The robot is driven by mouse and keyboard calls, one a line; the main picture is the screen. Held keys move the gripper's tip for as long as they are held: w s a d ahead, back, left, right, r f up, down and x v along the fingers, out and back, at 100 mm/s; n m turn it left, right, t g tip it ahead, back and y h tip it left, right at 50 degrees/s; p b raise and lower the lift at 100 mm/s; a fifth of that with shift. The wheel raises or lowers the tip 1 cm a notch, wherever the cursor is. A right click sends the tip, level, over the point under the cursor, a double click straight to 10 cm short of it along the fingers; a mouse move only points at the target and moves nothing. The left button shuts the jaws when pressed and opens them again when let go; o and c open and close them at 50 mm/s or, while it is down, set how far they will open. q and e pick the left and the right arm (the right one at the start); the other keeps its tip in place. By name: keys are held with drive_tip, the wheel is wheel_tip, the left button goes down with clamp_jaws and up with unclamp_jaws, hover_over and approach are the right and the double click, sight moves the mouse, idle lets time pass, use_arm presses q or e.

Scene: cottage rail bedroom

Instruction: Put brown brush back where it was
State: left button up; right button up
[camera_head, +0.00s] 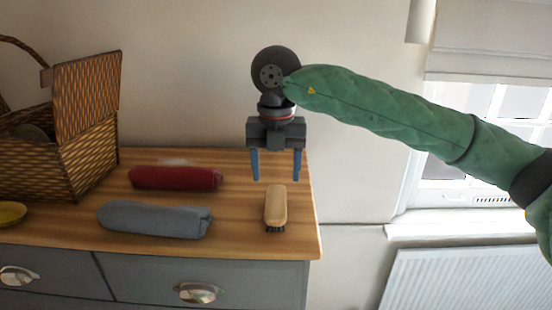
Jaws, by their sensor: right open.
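The brown brush (276,205) lies on the wooden top of the dresser (240,240), near its right end. Its light wooden back faces up and dark bristles show at its near end. My right gripper (276,179) is above and slightly behind the brush, pointing down. Its two blue fingers are apart with nothing between them, and they look clear of the brush. My left gripper is not in view.
A red rolled cloth (175,178) and a grey rolled cloth (155,219) lie left of the brush. An open wicker basket (60,155) and a yellow dish (11,213) stand at far left. The dresser's right edge is close to the brush. A window and radiator (455,280) are at right.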

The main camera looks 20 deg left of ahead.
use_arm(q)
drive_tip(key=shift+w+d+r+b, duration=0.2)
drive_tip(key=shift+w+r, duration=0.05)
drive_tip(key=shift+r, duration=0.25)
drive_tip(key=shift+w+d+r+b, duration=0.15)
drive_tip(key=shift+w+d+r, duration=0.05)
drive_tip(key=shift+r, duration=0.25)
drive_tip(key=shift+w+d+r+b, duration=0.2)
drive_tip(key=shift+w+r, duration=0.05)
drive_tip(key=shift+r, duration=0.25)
use_arm(e)
drive_tip(key=shift+r, duration=2)
